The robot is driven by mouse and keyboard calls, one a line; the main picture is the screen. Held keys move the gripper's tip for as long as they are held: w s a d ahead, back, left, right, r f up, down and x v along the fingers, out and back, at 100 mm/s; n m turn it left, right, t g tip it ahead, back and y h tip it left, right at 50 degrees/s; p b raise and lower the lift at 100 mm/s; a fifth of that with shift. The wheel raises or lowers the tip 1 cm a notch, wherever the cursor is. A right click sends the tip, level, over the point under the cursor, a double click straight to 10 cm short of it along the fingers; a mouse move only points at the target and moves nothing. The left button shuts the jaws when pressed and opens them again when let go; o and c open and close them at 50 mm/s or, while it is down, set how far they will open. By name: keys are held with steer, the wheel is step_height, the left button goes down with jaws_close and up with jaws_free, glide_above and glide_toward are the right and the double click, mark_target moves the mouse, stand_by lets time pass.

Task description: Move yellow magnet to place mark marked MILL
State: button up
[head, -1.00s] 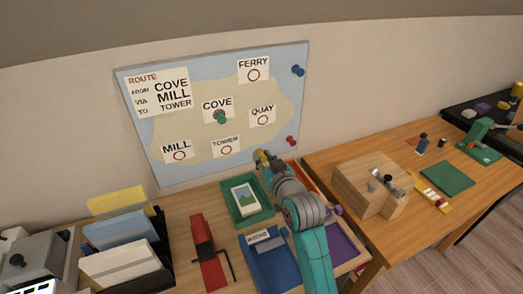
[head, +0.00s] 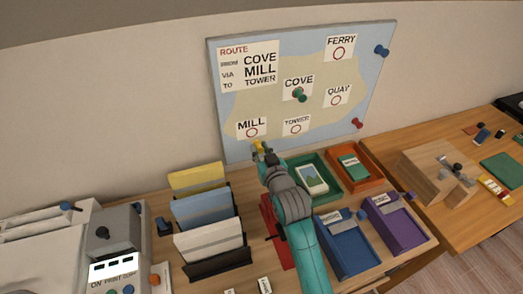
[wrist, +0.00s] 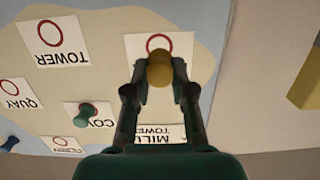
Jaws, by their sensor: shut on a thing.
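The yellow magnet (wrist: 160,70) is held between the fingertips of my gripper (wrist: 160,88) in the wrist view. In the head view my gripper (head: 260,149) with the magnet (head: 257,145) is just below the MILL mark (head: 252,132), a white card with a red ring. I cannot tell whether the magnet touches the board (head: 232,150). A green magnet (head: 299,95) sits on the COVE mark.
The route card (head: 262,63) reads from COVE via MILL to TOWER. A blue magnet (head: 382,51) and a red magnet (head: 357,123) sit at the board's right edge. Below are a file rack (head: 215,262), a green tray (head: 330,190) and a blue tray (head: 350,250).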

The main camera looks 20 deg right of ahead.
mark_target(257, 143)
steer(key=shift+w, duration=2.2)
steer(key=shift+w, duration=0.4)
steer(key=o, duration=0.9)
steer(key=shift+s, duration=0.1)
steer(key=shift+s, duration=3.45)
